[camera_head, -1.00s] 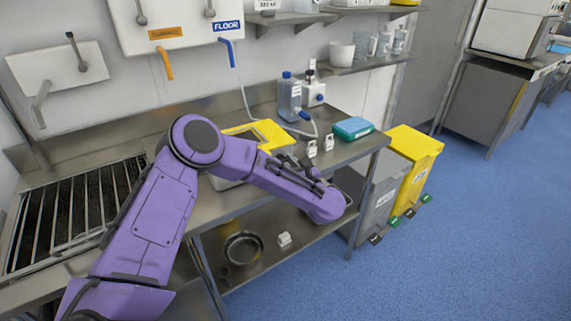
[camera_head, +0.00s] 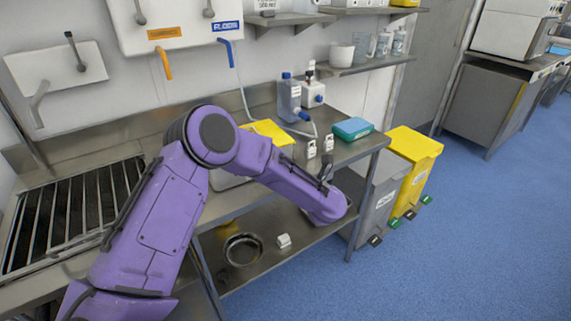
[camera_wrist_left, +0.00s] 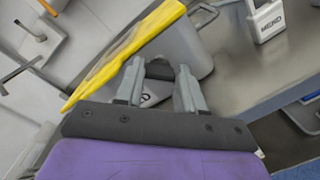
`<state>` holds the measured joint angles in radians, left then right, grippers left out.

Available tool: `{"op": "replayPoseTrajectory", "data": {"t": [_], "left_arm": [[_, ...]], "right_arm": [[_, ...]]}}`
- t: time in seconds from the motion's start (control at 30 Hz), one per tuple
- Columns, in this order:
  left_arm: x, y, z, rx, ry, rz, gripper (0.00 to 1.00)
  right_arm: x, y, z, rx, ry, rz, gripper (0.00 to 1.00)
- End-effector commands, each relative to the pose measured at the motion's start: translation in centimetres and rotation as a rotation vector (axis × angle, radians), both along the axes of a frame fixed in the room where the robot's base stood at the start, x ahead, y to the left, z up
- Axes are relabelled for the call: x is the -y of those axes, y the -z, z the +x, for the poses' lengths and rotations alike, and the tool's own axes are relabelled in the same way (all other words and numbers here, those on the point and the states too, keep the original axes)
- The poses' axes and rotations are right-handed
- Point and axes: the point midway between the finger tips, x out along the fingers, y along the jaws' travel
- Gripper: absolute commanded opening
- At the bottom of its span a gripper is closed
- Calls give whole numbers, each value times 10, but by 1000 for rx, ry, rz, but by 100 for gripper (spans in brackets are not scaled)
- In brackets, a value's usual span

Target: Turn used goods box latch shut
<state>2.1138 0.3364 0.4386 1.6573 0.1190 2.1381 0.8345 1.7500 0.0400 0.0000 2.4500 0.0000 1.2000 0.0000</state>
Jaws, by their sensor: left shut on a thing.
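The used goods box is a grey box with a yellow lid (camera_head: 268,132). It stands on the steel counter, mostly hidden behind my left arm in the head view. In the left wrist view its yellow lid (camera_wrist_left: 125,48) crosses the upper left, with the grey box wall (camera_wrist_left: 183,42) beside it. My left gripper (camera_wrist_left: 160,68) is at the grey wall just below the lid edge. Its two grey fingers stand apart around a small dark part between their tips, which looks like the latch. The fingers hide its details. In the head view the left gripper is hidden. My right gripper is not in view.
A blue pack (camera_head: 353,128) and a blue-capped bottle (camera_head: 289,97) are behind. A round metal bowl (camera_head: 243,249) sits on the lower shelf. Grey and yellow bins (camera_head: 414,165) stand at the right.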

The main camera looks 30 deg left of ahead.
Motion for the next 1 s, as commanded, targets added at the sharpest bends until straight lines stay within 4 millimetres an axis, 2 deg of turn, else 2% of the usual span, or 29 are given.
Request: {"op": "replayPoseTrajectory", "data": {"t": [0.6,1.0], "left_arm": [[1,2,0,-486,-1,239,8],[1,4,0,-643,0,318,8]], "right_arm": [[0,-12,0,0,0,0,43],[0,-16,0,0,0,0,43]]}}
